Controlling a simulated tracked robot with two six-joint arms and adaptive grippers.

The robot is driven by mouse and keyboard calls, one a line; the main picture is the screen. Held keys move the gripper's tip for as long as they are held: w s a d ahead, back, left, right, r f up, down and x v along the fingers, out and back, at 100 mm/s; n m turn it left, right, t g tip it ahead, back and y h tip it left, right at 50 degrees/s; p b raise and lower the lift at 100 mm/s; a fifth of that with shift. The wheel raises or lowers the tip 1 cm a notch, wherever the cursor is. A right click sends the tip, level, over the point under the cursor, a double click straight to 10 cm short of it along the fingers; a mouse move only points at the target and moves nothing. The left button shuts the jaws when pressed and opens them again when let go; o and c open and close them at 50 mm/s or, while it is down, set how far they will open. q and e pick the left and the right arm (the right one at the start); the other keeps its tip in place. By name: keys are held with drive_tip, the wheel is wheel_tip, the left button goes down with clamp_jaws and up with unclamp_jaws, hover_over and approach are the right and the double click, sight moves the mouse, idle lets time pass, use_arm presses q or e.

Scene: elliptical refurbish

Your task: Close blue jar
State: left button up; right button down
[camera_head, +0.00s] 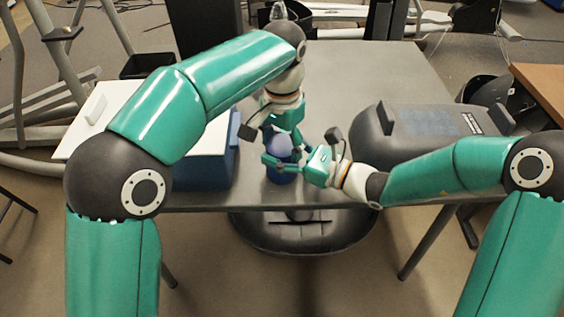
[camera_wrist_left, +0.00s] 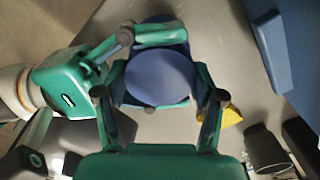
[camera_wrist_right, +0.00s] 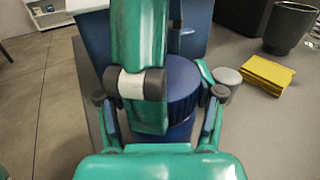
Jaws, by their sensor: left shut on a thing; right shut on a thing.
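The blue jar (camera_head: 281,178) stands upright near the table's front edge. Its round blue-violet lid (camera_head: 279,146) is on top, and it shows from above in the left wrist view (camera_wrist_left: 160,78). My left gripper (camera_head: 278,138) reaches down from above and is shut around the lid, one finger on each side. My right gripper (camera_head: 284,163) comes in from the right and is shut around the jar body, below the lid. In the right wrist view, the jar body (camera_wrist_right: 178,132) is partly hidden by a left finger. I cannot tell whether the lid is seated fully.
A blue box (camera_head: 215,160) with a white top (camera_head: 92,120) stands left of the jar. A dark grey case (camera_head: 415,130) lies to the right. A yellow block (camera_wrist_right: 266,73), a small grey round thing (camera_wrist_right: 227,76) and a dark cup (camera_wrist_right: 289,27) are close by.

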use_arm(q)
drive_tip(key=o, duration=1.3)
drive_tip(key=shift+r, duration=2.3)
drive_tip(key=shift+c, duration=0.5)
